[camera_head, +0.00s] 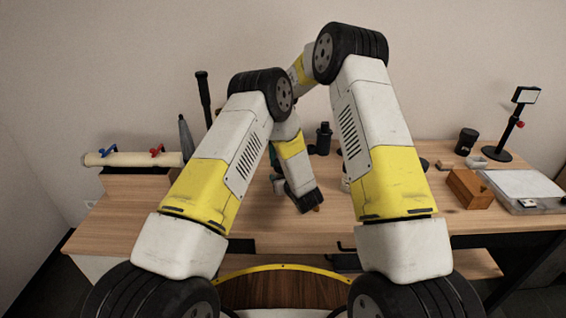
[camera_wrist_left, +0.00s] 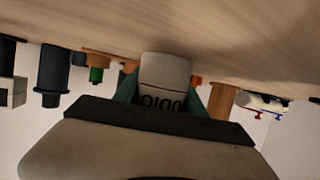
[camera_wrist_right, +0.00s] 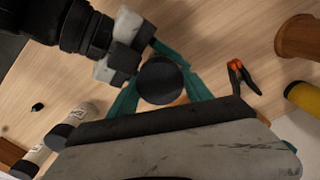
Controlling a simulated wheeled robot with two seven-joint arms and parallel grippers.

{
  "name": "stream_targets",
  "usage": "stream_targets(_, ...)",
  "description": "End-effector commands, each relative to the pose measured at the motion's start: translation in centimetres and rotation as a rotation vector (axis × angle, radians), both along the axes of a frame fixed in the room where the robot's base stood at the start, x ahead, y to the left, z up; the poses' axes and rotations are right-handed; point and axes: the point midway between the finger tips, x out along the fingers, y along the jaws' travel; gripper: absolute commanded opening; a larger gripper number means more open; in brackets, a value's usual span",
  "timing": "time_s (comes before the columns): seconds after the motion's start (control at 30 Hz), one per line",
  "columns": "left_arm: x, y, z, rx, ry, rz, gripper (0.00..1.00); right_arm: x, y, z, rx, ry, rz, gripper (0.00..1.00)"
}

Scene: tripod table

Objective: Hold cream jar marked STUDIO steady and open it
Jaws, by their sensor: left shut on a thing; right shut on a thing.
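The cream jar marked STUDIO (camera_wrist_left: 165,72) shows in the left wrist view as a pale body with part of its dark lettering, upside down. It sits between the green fingers of my left gripper (camera_wrist_left: 168,92), which is shut on its body. In the right wrist view, the round black lid (camera_wrist_right: 161,82) is between the teal fingers of my right gripper (camera_wrist_right: 160,88), shut on it from above. The jar body is hidden under the lid there. My left gripper comes in from the upper left of that view. In the head view my arms largely hide the jar.
A black bottle (camera_head: 323,139) stands behind my arms. A wooden box (camera_head: 469,189), a tray (camera_head: 540,205) and a black stand (camera_head: 497,154) are at the right. A pale roll (camera_head: 120,158) lies at the left. An orange-tipped clamp (camera_wrist_right: 241,80) lies near my right gripper.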

Motion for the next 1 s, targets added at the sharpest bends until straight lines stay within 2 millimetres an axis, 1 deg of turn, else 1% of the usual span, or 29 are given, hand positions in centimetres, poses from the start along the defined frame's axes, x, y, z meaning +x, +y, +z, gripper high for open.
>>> stream_targets(0.07,0.01,-0.02,0.02,0.000,0.000,0.000,0.00,0.01,0.01,0.02,0.000,0.000,0.019,0.09)
stream_targets(0.17,0.00,-0.01,0.01,0.000,0.000,0.000,0.00,0.02,-0.05,0.02,0.000,0.000,0.128,0.09)
stream_targets(0.27,0.00,-0.02,0.01,0.000,0.000,0.000,0.00,0.01,-0.04,0.03,0.001,0.001,0.342,0.09)
stream_targets(0.5,0.00,-0.01,0.00,0.000,0.000,0.000,0.00,0.03,-0.04,0.06,0.003,-0.001,0.946,0.09)
stream_targets(0.6,0.00,-0.01,0.00,0.000,0.000,0.000,0.00,0.03,-0.04,0.09,0.002,-0.001,1.168,0.09)
stream_targets(0.7,-0.01,-0.01,-0.01,0.000,0.000,0.000,0.00,0.01,0.00,0.12,0.002,-0.001,1.328,0.09)
stream_targets(0.8,0.00,0.00,-0.01,0.000,0.000,0.000,0.00,0.01,-0.02,0.14,0.000,0.000,1.417,0.09)
stream_targets(1.0,-0.01,0.01,-0.02,0.000,0.000,0.000,0.00,0.02,0.01,0.15,0.001,0.000,1.446,0.09)
